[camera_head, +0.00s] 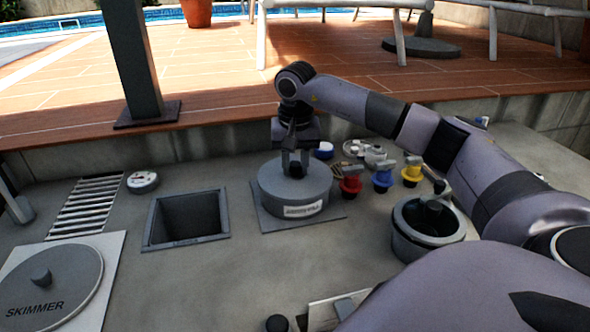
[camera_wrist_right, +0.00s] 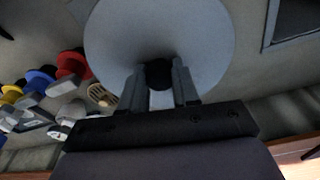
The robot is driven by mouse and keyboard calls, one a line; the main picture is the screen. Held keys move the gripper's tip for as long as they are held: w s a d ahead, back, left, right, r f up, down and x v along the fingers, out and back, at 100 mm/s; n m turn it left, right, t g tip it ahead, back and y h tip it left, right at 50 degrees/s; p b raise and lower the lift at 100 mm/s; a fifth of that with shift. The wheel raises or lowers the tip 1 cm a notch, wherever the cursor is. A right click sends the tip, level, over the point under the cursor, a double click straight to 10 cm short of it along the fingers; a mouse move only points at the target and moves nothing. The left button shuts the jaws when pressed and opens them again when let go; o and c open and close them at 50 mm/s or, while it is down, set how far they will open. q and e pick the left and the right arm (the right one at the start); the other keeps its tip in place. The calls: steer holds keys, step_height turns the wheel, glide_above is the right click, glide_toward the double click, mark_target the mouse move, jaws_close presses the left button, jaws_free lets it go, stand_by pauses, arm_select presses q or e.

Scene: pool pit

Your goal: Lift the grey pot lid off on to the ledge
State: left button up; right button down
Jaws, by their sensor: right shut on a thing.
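The grey pot (camera_head: 293,208) is a round, squat drum with a pale label on its front, standing on a square grey plate. Its grey lid (camera_head: 318,186) is on top; the wrist view shows it as a broad pale disc (camera_wrist_right: 205,35) with a dark knob (camera_wrist_right: 158,74). My right gripper (camera_head: 295,172) points down over the pot, its fingers on both sides of the knob and shut on it. I see no clear gap between lid and pot. The raised tiled ledge (camera_head: 215,125) runs behind the pot. My left gripper is not in view.
A square open pit (camera_head: 186,220) is left of the pot. A round skimmer cover (camera_head: 50,282) lies at front left, near a grate (camera_head: 88,206). Red (camera_head: 350,186), blue (camera_head: 382,180) and yellow (camera_head: 412,173) valves and an open dark bucket (camera_head: 428,248) stand right. A post (camera_head: 137,65) rises from the ledge.

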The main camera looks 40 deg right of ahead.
step_height(320, 180, up, 15)
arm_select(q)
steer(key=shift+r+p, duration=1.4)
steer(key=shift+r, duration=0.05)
arm_select(e)
step_height(320, 180, up, 5)
glide_above(294, 164)
steer(key=shift+s, duration=0.1)
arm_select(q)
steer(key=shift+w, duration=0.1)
